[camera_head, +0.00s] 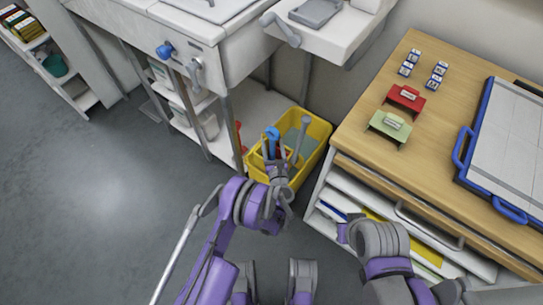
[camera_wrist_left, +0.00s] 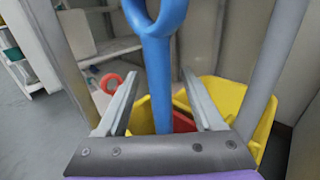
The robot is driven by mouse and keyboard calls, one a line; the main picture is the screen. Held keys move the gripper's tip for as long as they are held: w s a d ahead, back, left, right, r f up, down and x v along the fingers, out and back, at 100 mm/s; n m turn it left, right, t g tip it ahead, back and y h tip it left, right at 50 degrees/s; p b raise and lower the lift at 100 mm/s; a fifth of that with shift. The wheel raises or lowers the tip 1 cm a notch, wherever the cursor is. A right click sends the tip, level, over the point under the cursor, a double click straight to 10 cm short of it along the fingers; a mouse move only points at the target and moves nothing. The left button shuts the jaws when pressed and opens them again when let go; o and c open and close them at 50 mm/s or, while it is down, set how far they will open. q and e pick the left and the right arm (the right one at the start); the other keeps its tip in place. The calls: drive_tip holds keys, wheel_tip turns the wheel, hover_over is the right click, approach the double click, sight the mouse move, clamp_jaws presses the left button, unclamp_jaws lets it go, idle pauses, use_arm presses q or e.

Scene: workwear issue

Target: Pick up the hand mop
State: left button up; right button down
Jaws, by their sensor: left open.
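A blue handle with a loop at its top (camera_head: 272,133) stands upright in the yellow bucket (camera_head: 318,136); I take it for the hand mop's handle. Its lower end is hidden. My left gripper (camera_head: 275,162) is at the bucket's near side, by the handle. In the left wrist view the blue handle (camera_wrist_left: 157,50) rises between the two open fingers (camera_wrist_left: 160,75), its loop above them. Whether a finger touches it I cannot tell. My right gripper (camera_head: 344,232) is low in front of the drawer cabinet; its jaws are not clear.
A grey handle (camera_head: 301,138) leans in the bucket, right of the blue one. A red ring (camera_wrist_left: 109,83) is beyond the left finger. A sink unit (camera_head: 190,50) stands behind left, a wooden-topped cabinet (camera_head: 375,145) right. The floor at left is clear.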

use_arm(q)
drive_tip(key=shift+s+d+r, duration=0.1)
drive_tip(key=shift+s+r, duration=0.05)
drive_tip(key=shift+s, duration=0.05)
drive_tip(key=shift+c, duration=0.4)
clamp_jaws()
idle(0.8)
